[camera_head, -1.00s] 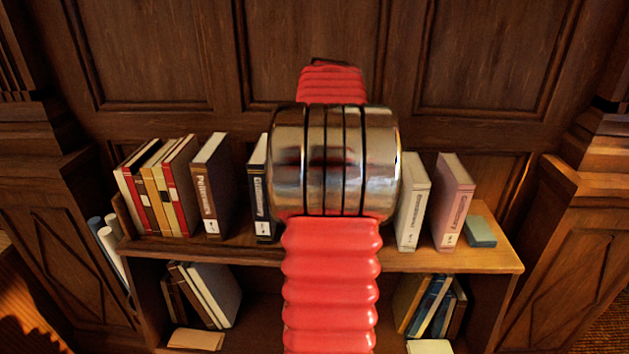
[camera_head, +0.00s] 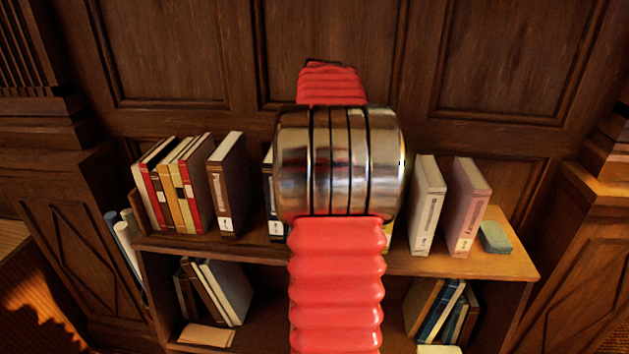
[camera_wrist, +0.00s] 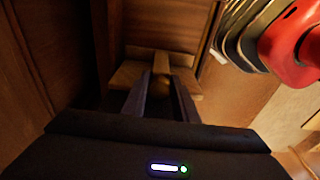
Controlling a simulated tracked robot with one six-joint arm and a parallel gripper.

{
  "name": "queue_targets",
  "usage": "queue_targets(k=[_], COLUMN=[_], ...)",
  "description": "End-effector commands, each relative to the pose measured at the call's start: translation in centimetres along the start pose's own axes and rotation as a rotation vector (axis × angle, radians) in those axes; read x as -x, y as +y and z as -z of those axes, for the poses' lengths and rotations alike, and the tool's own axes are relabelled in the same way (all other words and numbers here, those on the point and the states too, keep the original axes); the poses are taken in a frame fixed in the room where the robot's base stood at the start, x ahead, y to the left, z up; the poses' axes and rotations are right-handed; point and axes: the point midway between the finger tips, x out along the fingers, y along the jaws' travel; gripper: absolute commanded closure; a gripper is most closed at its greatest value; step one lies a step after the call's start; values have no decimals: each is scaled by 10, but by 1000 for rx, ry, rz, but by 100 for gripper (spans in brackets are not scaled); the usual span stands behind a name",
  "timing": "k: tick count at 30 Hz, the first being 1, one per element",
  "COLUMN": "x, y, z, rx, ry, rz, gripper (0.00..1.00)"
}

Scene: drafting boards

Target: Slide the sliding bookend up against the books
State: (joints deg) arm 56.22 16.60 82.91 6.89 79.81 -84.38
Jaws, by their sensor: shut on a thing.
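In the wrist view, the two dark fingers of my gripper (camera_wrist: 161,88) are closed on a narrow, upright tan wooden part of what looks like the sliding bookend (camera_wrist: 160,62). Its wider wooden body lies beyond the fingertips. In the head view, my red ribbed arm and its metal joint cover the middle of the upper shelf, so gripper and bookend are hidden there. A row of red, cream and tan books (camera_head: 175,185) leans at the left of the shelf. Separate upright books include a brown one (camera_head: 228,185), a white one (camera_head: 426,205) and a pink one (camera_head: 466,207).
A small green block (camera_head: 495,237) lies at the right of the upper shelf (camera_head: 515,262). The lower shelf holds more books, at the left (camera_head: 222,292) and right (camera_head: 440,308). Rolled tubes (camera_head: 122,235) stand by the left end. Wood panelling (camera_head: 180,55) closes off the back.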

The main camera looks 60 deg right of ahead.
Motion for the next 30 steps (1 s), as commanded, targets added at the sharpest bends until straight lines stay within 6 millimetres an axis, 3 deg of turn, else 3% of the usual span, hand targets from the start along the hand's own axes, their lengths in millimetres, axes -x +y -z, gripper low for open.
queue_targets(k=[6,20,30], x=[0,0,-2], y=[2,2,2], z=[11,14,31], rx=[2,1,2], ry=[1,1,2], rz=[-7,-7,-7], gripper=[96,96,96])
